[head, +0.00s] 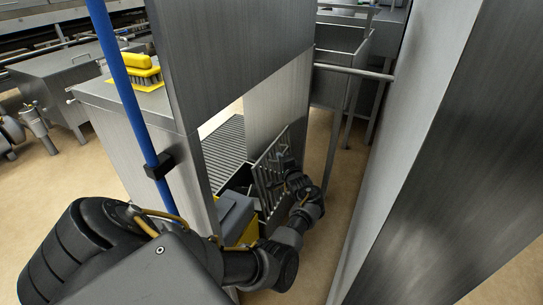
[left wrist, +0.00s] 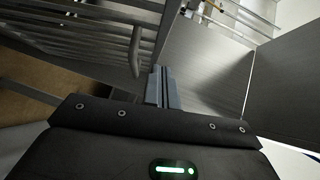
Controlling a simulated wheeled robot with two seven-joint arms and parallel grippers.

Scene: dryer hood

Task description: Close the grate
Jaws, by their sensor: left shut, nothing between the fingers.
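The grate (head: 270,172) is a metal frame with parallel bars, standing tilted in the opening of the steel housing in the head view. In the left wrist view the grate (left wrist: 90,40) fills the upper left, with a curved bar end (left wrist: 135,50) close to my fingers. My left gripper (left wrist: 163,74) is shut with nothing between its fingers, and they point toward the grate's edge. In the head view my left gripper (head: 287,168) is at the grate's right side, partly hidden by my own wrist. I cannot tell whether it touches the grate. My right gripper is not in view.
A steel panel (head: 235,45) hangs above the opening, and a large steel wall (head: 440,150) stands at the right. A blue pole (head: 122,80) and a yellow brush (head: 143,70) on a steel box are at the left. Slatted rollers (head: 225,145) lie inside the opening.

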